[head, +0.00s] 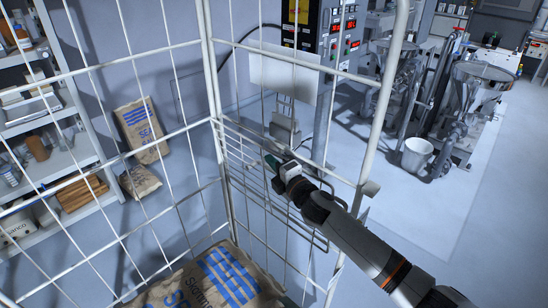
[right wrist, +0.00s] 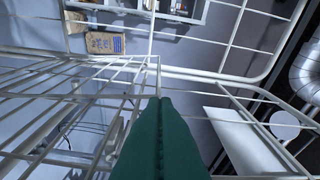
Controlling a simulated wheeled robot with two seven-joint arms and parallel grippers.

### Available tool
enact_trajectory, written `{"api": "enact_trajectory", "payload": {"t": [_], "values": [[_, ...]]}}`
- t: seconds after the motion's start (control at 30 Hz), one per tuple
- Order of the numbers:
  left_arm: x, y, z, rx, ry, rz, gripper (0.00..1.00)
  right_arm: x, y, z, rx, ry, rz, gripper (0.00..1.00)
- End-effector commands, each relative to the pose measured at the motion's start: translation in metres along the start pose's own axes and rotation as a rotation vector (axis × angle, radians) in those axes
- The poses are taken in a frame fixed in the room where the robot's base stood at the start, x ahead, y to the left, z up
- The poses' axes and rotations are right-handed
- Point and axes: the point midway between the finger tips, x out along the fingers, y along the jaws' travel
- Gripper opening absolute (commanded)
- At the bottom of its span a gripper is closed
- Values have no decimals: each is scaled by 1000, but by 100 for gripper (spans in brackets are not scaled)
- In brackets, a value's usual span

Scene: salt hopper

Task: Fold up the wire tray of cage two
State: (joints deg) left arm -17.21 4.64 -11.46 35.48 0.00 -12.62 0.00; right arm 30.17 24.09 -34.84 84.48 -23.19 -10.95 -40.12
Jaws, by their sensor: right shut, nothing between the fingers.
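The white wire cage (head: 209,85) fills the left and middle of the head view. A wire tray (head: 262,205) of thin close-set bars is at its right-hand side panel. The tray also shows at the left of the right wrist view (right wrist: 75,105). I cannot tell its exact angle to the panel. My right gripper (head: 271,162) is at the tray's bars, with its green fingertips shut and empty. In the right wrist view the shut green fingers (right wrist: 160,125) point at the cage corner, close beside the bars; contact is unclear. My left gripper is out of view.
A paper sack with blue stripes (head: 215,283) lies low in the cage. Shelves (head: 62,160) and more sacks (head: 142,128) stand at the left. A control cabinet (head: 338,38) is behind the cage. Machines and a white bucket (head: 416,154) stand at the right, with clear floor nearby.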

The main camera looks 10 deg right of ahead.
Motion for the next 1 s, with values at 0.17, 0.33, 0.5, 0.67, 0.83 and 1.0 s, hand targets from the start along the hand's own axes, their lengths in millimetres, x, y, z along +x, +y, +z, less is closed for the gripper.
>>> {"api": "enact_trajectory", "payload": {"t": [0.17,0.33,0.5,0.67,0.83,1.0], "values": [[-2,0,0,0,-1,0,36,1,0,-4,1,-1,-2,0],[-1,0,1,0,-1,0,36,1,0,-4,1,-1,-1,0],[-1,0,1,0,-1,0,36,5,0,-18,-2,2,0,0],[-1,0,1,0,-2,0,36,11,0,-44,-3,1,0,0],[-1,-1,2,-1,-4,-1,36,13,0,-54,1,3,-1,0],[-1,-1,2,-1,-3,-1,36,13,-1,-55,0,6,-1,0]]}}
